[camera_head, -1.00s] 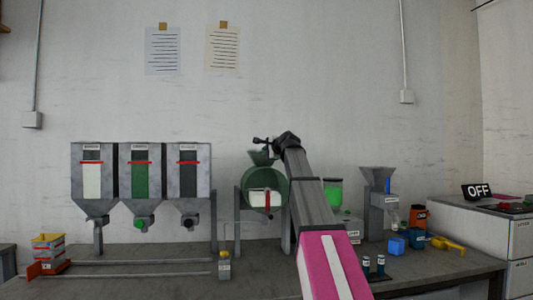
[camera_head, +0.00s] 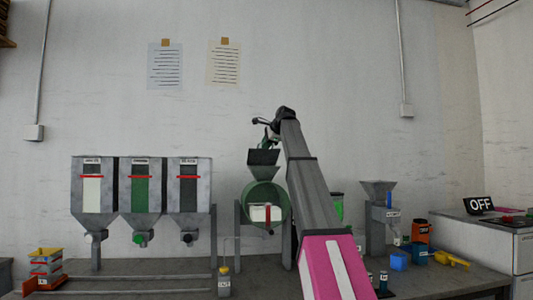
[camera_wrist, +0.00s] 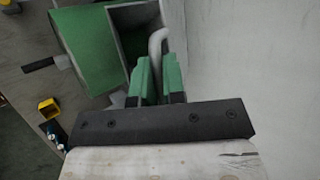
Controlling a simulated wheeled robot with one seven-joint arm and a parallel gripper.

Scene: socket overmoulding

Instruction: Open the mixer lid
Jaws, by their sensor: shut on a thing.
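The mixer (camera_head: 266,205) is a round green drum on a grey stand, with a flared funnel (camera_head: 263,173) on top. A dark flat panel, seemingly the lid (camera_head: 263,157), stands tilted up above the funnel. My gripper (camera_head: 268,138) is just above that panel, partly hidden by my arm. In the wrist view, my gripper's green fingers (camera_wrist: 158,78) are shut on a bent grey handle (camera_wrist: 157,42). Beside it is the mixer's green body (camera_wrist: 95,45) and a dark, grey-rimmed opening (camera_wrist: 137,32).
Three grey hoppers (camera_head: 140,190) stand to the left. A grey funnel machine (camera_head: 378,215), a blue cup (camera_head: 398,260) and a yellow scoop (camera_head: 450,259) are to the right. An OFF sign (camera_head: 478,205) stands on the right cabinet. The wall is close behind the mixer.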

